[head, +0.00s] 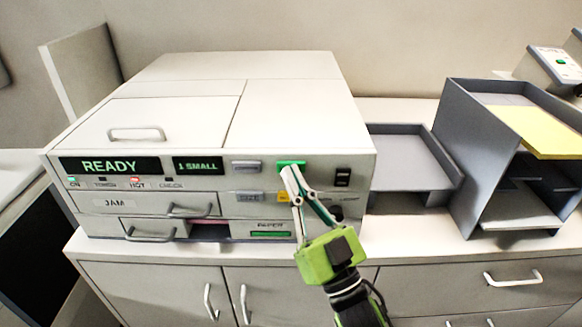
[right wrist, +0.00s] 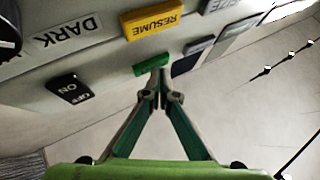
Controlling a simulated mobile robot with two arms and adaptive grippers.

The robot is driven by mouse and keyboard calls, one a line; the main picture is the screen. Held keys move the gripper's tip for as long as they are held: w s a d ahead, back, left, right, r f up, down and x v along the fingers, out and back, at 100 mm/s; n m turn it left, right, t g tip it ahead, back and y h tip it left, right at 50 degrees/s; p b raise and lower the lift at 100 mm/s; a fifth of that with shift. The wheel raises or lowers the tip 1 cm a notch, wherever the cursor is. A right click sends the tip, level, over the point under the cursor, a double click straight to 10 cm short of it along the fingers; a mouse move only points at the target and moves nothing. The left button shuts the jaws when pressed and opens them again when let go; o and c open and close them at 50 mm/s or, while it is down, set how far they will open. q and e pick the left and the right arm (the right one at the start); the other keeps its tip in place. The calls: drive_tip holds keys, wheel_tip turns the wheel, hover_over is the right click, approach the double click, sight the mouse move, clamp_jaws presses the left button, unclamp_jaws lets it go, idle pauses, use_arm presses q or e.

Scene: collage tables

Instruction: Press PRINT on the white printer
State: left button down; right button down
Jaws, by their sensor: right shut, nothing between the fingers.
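The white printer (head: 285,105) stands on the cabinet top, its display (head: 110,165) reading READY and a smaller one (head: 198,166) reading 1 SMALL. A green button (head: 291,163) is on its upper front panel; no lettering on it is readable. My right gripper (head: 289,170) is shut and empty, with its fingertips at the green button's lower edge. In the right wrist view the tips (right wrist: 160,72) meet or nearly meet the green button (right wrist: 150,65); I cannot tell whether they touch or press it. My left gripper is in neither view.
A yellow RESUME button (right wrist: 152,20) and a black ON/OFF switch (right wrist: 69,88) are near the green button. A grey output tray (head: 408,160) adjoins the printer's right side. A grey shelf unit (head: 470,150) with yellow paper (head: 535,130) stands farther right. Cabinet handles (head: 512,280) project below.

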drive_tip(key=shift+w, duration=0.25)
drive_tip(key=shift+s, duration=0.1)
idle(0.5)
drive_tip(key=shift+s, duration=0.8)
drive_tip(key=s+p, duration=0.1)
drive_tip(key=s, duration=0.4)
idle(0.6)
